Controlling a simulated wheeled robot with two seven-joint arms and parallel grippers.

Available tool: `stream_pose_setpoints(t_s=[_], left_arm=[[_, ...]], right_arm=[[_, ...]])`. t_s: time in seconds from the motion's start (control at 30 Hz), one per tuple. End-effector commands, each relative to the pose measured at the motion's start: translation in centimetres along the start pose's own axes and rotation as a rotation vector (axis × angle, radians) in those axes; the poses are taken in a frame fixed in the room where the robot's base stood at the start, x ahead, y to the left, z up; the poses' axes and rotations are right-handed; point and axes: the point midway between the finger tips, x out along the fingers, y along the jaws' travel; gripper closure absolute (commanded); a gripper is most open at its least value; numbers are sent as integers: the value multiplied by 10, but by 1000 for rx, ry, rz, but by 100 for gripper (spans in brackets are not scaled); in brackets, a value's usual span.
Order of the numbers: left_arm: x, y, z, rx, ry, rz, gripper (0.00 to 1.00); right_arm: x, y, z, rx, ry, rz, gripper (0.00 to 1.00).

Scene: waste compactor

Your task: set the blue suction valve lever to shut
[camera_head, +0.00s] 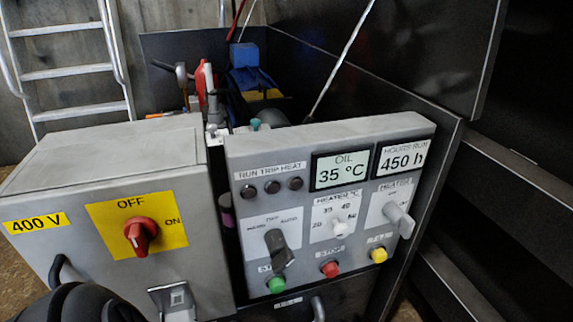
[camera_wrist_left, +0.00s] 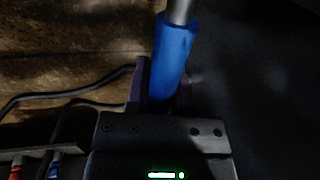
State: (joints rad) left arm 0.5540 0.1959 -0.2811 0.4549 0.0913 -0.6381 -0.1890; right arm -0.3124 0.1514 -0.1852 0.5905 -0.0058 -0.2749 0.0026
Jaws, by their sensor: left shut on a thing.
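In the left wrist view, a blue sleeve on a grey metal rod (camera_wrist_left: 176,48) runs down from the top edge; it looks like the grip of the blue suction valve lever. My left gripper (camera_wrist_left: 165,85) is shut on this blue grip, one finger on each side. The lever's lower end and the valve body are hidden or out of frame. In the head view neither the lever grip nor the left gripper can be made out; a dark rounded part of mine shows at the bottom left. My right gripper is in neither view.
A grey 400 V cabinet (camera_head: 100,160) with a red switch (camera_head: 140,235) and a control panel (camera_head: 330,135) fill the head view's front. A ladder (camera_head: 68,72) stands behind. The left wrist view shows dark cables (camera_wrist_left: 70,92) and small red and blue parts at lower left.

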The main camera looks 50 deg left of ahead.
Motion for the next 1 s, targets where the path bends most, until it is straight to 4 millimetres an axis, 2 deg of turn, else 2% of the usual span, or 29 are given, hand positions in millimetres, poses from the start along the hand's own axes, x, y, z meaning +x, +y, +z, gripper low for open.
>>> stream_pose_setpoints(t_s=[0.03,0.17,0.2,0.47,0.57,0.67,0.9,1.0], left_arm=[[1,0,1,1,-1,0,69],[1,0,0,1,-1,0,41],[1,0,0,1,0,0,37],[0,0,0,0,1,0,37],[-9,-1,-1,-1,4,-1,37],[-28,-2,-2,-2,9,-2,37],[-91,-3,-3,-2,11,-2,37],[-103,-2,-1,-1,5,-2,37]], right_arm=[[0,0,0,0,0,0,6],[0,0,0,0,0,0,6],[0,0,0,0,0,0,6],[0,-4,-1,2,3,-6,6],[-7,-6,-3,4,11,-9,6],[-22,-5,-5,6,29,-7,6],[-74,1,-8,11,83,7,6],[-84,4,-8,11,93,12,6]])
